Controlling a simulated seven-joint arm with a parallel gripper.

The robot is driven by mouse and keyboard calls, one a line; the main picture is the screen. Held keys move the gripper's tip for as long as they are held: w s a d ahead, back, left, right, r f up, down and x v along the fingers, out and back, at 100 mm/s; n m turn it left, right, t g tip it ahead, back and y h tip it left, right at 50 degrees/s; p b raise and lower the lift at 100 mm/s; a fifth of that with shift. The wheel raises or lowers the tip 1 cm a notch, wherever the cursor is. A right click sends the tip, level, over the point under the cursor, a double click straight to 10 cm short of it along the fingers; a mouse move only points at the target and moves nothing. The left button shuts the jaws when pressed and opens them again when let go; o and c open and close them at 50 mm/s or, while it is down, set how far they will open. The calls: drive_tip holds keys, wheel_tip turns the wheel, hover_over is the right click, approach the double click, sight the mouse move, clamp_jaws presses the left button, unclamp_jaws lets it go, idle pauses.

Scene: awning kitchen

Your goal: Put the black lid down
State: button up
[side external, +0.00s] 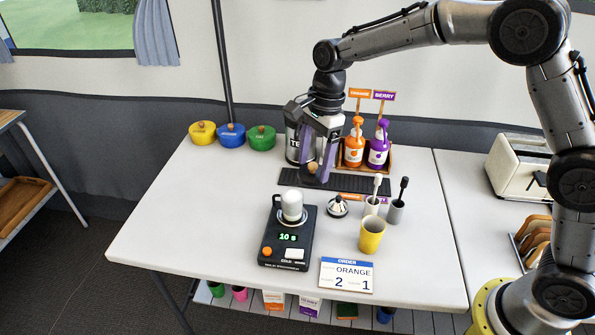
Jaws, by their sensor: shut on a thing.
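My gripper (314,168) points down over the back middle of the white table. It is shut on the wooden knob of the black lid (314,182). The lid shows dark just below the fingers, at the left part of a black slatted mat (352,185). Dark on dark, I cannot tell whether the lid touches the mat or hangs just above it. A canister (293,146) with black lettering beginning "TE" stands right behind my gripper.
Yellow, blue and green lidded pots (231,135) stand at the back left. Orange and berry bottles (365,149) stand in a wooden box. A scale-like device (286,252) reading 10 s, a yellow cup (372,236) and an order card (346,275) are in front. The table's left side is clear.

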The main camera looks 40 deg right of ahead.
drive_tip(key=s+d+r, duration=0.2)
drive_tip(key=s+r, duration=0.1)
drive_tip(key=s, duration=0.4)
hover_over(336, 242)
drive_tip(key=f, duration=2)
drive_tip(key=shift+d, duration=0.3)
drive_tip(key=shift+f, duration=2.05)
drive_tip(key=shift+f, duration=0.1)
drive_tip(key=o, duration=1.2)
